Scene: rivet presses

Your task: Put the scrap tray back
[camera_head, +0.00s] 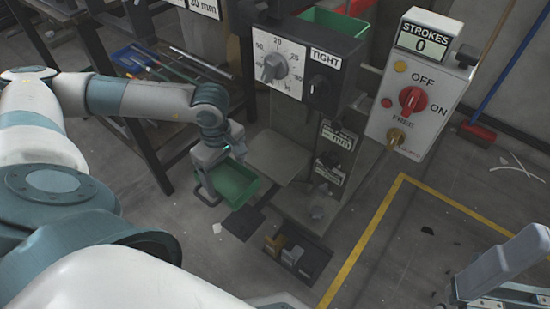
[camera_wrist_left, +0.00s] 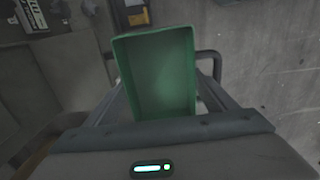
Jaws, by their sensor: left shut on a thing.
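The scrap tray is a green open box (camera_head: 234,184), and no scrap shows in it. My left gripper (camera_head: 217,176) is shut on its near side and holds it left of the press's grey plate (camera_head: 278,156), in front of the press. In the left wrist view the tray (camera_wrist_left: 158,75) stands out lengthwise beyond the gripper, and the gripper's fingers are partly hidden by it. I cannot tell whether the tray touches the press.
The press carries a dial (camera_head: 276,67) and a TIGHT knob box. A control box (camera_head: 412,95) reads STROKES 0, with a red OFF/ON knob. A dark sectioned bin (camera_head: 296,258) sits low in front. A tool bench (camera_head: 150,62) stands left. Yellow floor tape (camera_head: 365,235) runs right.

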